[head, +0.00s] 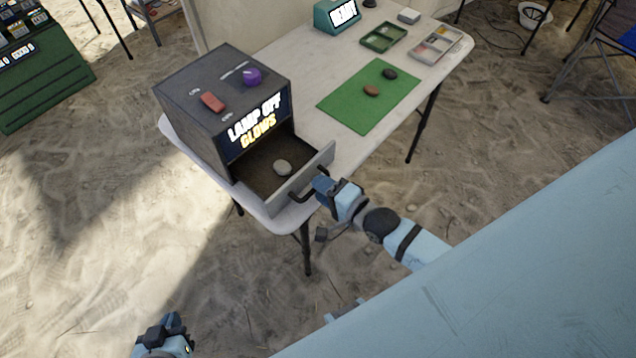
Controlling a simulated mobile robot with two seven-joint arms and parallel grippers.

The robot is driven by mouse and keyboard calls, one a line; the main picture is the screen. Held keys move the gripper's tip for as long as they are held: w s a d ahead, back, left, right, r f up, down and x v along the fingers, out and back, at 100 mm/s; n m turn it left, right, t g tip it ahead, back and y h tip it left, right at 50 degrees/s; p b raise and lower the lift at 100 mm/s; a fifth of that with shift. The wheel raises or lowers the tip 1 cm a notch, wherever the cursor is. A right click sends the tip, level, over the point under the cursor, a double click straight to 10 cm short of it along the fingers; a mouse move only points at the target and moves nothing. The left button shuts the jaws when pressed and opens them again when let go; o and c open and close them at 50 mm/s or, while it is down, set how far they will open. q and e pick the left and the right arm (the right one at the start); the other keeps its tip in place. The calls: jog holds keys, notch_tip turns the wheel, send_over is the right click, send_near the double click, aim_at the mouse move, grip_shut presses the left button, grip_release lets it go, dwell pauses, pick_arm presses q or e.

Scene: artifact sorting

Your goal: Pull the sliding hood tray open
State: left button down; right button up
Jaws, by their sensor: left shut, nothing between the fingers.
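The sliding hood tray (304,183) is pulled well out of the front of the dark grey hood box (185,118). My left gripper (172,322) is low at the bottom left, shut and empty, away from the table.
The white table (305,62) carries a green mat (345,107) with two dark stones, a green tray (383,36), a sectioned tray (436,45) and a teal display (336,15). A red object (212,101) and purple object (252,77) sit on the hood. Sand lies below.

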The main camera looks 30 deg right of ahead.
jog(key=v, duration=1.2)
jog(key=shift+a, duration=0.1)
